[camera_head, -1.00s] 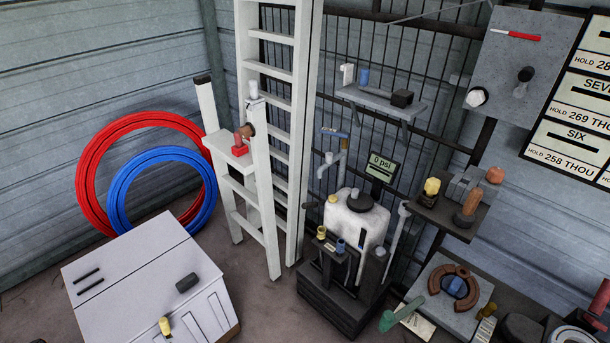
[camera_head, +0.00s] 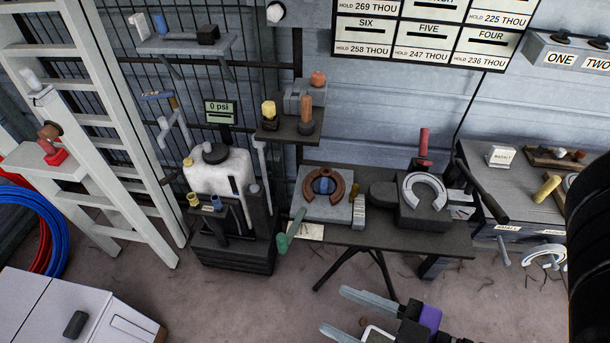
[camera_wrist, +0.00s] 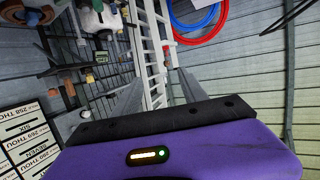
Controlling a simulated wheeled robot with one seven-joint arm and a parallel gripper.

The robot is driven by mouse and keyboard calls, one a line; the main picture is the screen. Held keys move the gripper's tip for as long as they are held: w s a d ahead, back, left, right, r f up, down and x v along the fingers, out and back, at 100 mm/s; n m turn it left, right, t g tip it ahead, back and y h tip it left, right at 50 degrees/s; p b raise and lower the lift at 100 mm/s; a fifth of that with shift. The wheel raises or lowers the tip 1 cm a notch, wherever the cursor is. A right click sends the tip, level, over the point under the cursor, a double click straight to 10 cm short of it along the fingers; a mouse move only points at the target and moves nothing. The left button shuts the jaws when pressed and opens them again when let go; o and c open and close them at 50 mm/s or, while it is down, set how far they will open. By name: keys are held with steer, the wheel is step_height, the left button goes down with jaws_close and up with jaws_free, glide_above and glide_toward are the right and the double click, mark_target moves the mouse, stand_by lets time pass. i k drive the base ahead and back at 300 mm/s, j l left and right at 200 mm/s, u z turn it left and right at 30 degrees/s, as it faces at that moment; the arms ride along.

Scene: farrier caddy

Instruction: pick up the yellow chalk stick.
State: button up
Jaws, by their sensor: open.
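A short yellow stick (camera_head: 547,188) lies tilted on the dark bench at the right in the head view; it looks like chalk, though other small yellow things are in view. My gripper (camera_head: 333,309) is low at the bottom middle of the head view, its two grey fingers apart and pointing left, with a purple body behind them. It is empty and far from the yellow stick. In the wrist view my gripper (camera_wrist: 160,76) also shows its fingers spread with nothing between them. I cannot make out the yellow stick in the wrist view.
A yellow-topped block (camera_head: 268,110) stands on a small wall shelf, and a yellow piece (camera_head: 193,199) is by the white tank (camera_head: 222,175). A table (camera_head: 385,238) holds an anvil-like block with a horseshoe. A large black shape (camera_head: 592,250) blocks the right edge.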

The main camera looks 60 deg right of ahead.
mark_target(539, 196)
steer(key=z, duration=2.95)
